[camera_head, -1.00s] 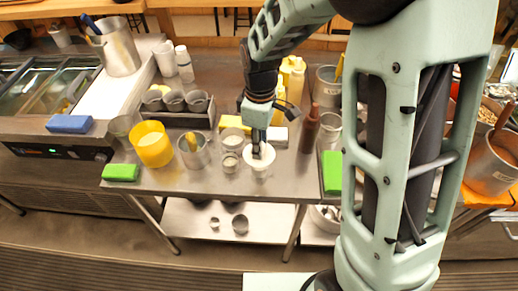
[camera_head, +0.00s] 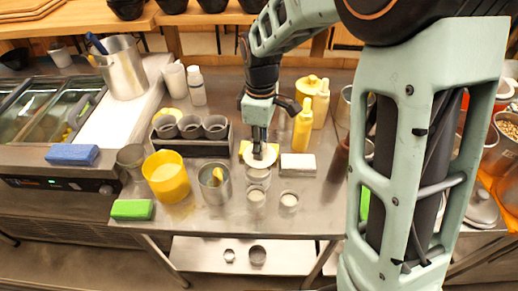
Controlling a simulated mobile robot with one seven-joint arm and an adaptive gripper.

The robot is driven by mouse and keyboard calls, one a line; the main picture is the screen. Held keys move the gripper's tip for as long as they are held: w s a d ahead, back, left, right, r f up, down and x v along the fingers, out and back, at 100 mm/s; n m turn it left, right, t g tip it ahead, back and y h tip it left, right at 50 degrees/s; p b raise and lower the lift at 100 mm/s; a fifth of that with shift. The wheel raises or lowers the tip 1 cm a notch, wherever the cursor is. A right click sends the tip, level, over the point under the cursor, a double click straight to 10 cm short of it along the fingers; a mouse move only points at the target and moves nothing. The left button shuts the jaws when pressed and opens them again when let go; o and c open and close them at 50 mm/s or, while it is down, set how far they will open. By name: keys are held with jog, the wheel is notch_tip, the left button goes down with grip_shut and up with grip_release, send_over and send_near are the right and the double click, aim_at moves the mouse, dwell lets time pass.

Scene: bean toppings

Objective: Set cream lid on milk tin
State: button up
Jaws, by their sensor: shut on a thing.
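My gripper (camera_head: 259,146) is shut on the cream lid (camera_head: 262,160), a flat pale disc held by its top. The lid is over the back tin (camera_head: 258,176), a small metal tin, and hides part of its top. I cannot tell whether the lid touches it. Two more small tins with pale tops stand nearer the front: one just in front (camera_head: 256,199) and one to the right (camera_head: 289,202). I see no label showing which is the milk tin.
A yellow cup (camera_head: 166,178) and a metal cup (camera_head: 214,186) stand left. A dark rack of cups (camera_head: 191,136) is behind left. Yellow bottles (camera_head: 303,125) and a white block (camera_head: 298,165) stand right. The front right tabletop is clear.

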jog(key=shift+w+a+f, duration=0.1)
jog(key=shift+w+a, duration=0.2)
jog(key=shift+w, duration=0.05)
jog(key=shift+f+b, duration=1.55)
jog(key=shift+f, duration=0.25)
jog(key=shift+f, duration=0.2)
jog(key=shift+f+b, duration=0.45)
jog(key=shift+f, duration=0.1)
jog(key=o, duration=0.9)
jog(key=shift+o, duration=0.4)
